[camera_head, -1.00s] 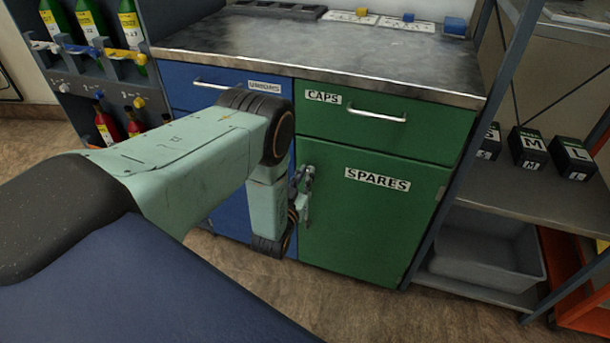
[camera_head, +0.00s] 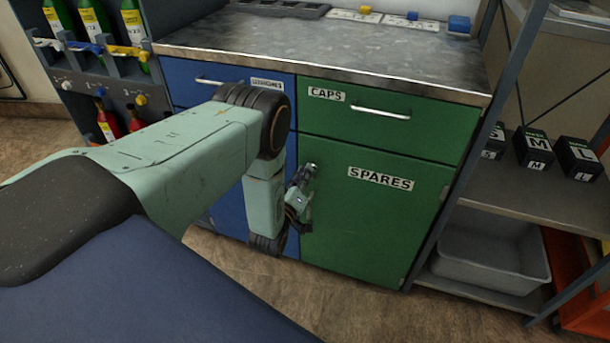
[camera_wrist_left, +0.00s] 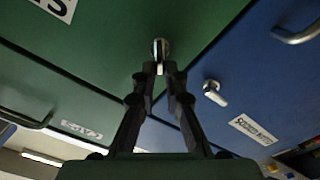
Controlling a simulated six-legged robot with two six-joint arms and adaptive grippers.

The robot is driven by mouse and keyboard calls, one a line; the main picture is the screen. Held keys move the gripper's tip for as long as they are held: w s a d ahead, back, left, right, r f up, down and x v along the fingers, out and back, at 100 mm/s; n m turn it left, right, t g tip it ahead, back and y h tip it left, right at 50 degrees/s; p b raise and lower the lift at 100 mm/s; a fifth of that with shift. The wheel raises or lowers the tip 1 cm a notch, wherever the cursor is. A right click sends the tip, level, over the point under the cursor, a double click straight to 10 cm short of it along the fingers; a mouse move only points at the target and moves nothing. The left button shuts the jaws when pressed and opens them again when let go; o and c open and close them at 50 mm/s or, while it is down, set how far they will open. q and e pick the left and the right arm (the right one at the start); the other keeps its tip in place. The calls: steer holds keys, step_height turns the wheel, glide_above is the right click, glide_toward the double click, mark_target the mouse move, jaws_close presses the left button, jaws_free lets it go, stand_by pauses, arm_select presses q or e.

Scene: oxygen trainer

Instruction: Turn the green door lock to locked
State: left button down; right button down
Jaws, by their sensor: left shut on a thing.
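The green door (camera_head: 365,230) is closed and carries a SPARES label. Its small silver lock (camera_wrist_left: 160,47) sits near the door's left edge in the head view, mostly hidden there by my gripper. In the left wrist view a short tab of the lock points down between the fingertips. My left gripper (camera_wrist_left: 161,72) is shut on this tab. In the head view my left gripper (camera_head: 308,175) is tilted, with its tips up at the lock. My right gripper is in neither view.
A green CAPS drawer (camera_head: 420,125) with a bar handle is above the door. A blue door (camera_wrist_left: 262,75) with its own silver lock handle (camera_wrist_left: 214,93) is beside it. A shelf rack with a grey bin (camera_head: 490,260) stands at right.

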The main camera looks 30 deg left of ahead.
arm_select(q)
steer(key=shift+s+a+f+n+b, duration=0.2)
steer(key=shift+n+b, duration=0.35)
steer(key=shift+n, duration=1.15)
steer(key=shift+w+a+f+n+b, duration=0.2)
steer(key=shift+n+b, duration=0.35)
steer(key=shift+n, duration=1.15)
steer(key=shift+s+f+n+b, duration=0.1)
steer(key=shift+f+n+b, duration=0.35)
steer(key=shift+n, duration=1.25)
steer(key=shift+r, duration=0.15)
steer(key=c, duration=1.4)
jaws_free()
steer(key=v, duration=1.2)
steer(key=shift+d, duration=0.1)
